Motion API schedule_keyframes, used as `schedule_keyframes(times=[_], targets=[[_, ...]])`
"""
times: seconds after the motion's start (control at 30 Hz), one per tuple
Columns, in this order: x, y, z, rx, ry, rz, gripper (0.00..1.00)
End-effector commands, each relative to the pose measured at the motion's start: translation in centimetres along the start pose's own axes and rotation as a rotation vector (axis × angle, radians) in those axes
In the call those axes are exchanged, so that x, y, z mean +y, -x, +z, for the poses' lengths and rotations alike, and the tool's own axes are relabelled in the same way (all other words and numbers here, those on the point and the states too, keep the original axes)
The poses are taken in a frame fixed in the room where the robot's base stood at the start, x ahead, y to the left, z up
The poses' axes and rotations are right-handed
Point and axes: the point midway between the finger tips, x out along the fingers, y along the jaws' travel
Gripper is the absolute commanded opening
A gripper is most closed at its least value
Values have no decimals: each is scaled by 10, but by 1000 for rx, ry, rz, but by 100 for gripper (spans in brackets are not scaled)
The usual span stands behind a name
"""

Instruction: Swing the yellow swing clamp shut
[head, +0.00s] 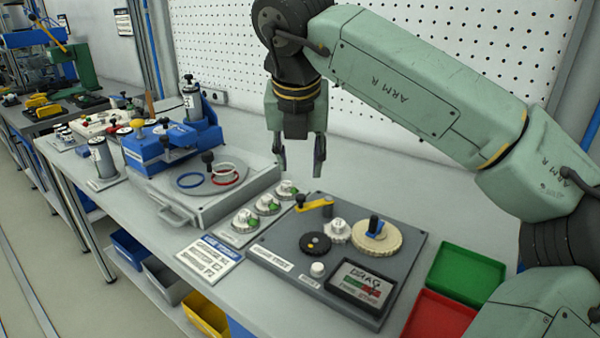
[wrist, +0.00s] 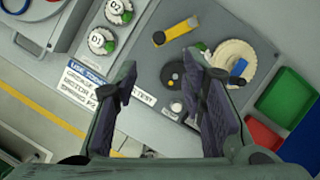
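The yellow swing clamp (head: 316,205) is a short flat bar on the grey fixture plate (head: 275,249). A black knob (head: 300,201) stands at its left end, and its right end lies beside a small white gear (head: 337,231). In the wrist view the clamp (wrist: 178,31) shows above and between my fingertips, unobstructed. My gripper (head: 299,168) hangs above the bench, apart from the clamp, and appears just above it in the head view. Its fingers (wrist: 168,88) are spread with nothing between them.
The plate also carries a cream gear (head: 378,238) with a blue-black piece, a black dial (head: 315,244) and a display box (head: 361,290). Several white knobs (head: 267,204) stand to the left. Green (head: 466,271) and red (head: 436,315) trays lie right. A pegboard wall is behind.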

Motion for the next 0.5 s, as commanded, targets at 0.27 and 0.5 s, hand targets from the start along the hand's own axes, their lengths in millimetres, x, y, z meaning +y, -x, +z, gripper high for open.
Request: schedule_keyframes(times=[0.27,0.5], targets=[[0,-23,0,3,3,2,38],[1,-68,0,3,2,5,38]])
